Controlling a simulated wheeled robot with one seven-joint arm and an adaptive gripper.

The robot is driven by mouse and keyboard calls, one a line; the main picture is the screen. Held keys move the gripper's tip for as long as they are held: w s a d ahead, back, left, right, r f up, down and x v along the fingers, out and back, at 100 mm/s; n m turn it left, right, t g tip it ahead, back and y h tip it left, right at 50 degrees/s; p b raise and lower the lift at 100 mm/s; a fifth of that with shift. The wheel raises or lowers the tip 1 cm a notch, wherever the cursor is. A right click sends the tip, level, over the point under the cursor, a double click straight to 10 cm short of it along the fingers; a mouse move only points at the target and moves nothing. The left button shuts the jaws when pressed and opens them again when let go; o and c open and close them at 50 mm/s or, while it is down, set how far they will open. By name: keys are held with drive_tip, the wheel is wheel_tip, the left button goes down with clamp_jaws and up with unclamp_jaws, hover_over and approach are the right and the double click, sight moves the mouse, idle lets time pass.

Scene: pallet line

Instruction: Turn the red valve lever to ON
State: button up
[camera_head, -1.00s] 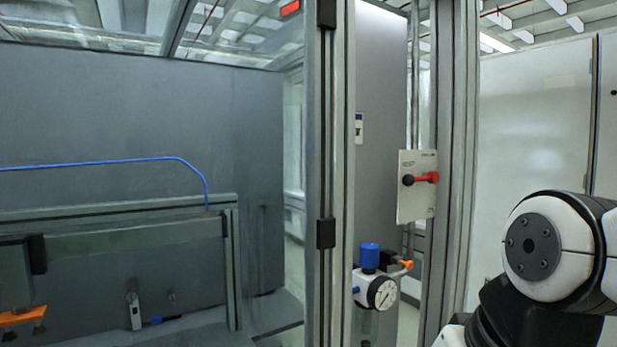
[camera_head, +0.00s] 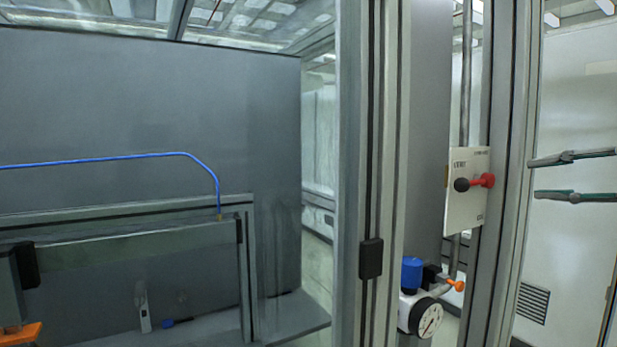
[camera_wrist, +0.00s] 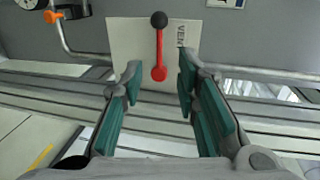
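The red valve lever (camera_head: 482,181) with a black ball knob is mounted on a white plate (camera_head: 466,213) fixed to the frame post, right of centre in the head view. In the wrist view the red lever (camera_wrist: 159,52) lies ahead, its black knob at the top and its red end lower. The plate's print is only partly readable. My gripper (camera_head: 572,176) enters at the right edge of the head view, apart from the lever. In the wrist view my gripper (camera_wrist: 157,85) is open, its green-padded fingers standing on either side below the lever, with nothing between them.
A pressure gauge (camera_head: 426,317) with a blue cap (camera_head: 412,271) and an orange handle (camera_head: 456,286) sits below the plate. Upright aluminium posts (camera_head: 509,200) stand beside the plate. A glazed enclosure with a blue hose (camera_head: 130,160) fills the left.

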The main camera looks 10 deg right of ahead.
sight(473, 184)
drive_tip(key=x, duration=1.3)
drive_tip(key=shift+w+a+f, duration=0.1)
drive_tip(key=shift+w+f, duration=0.05)
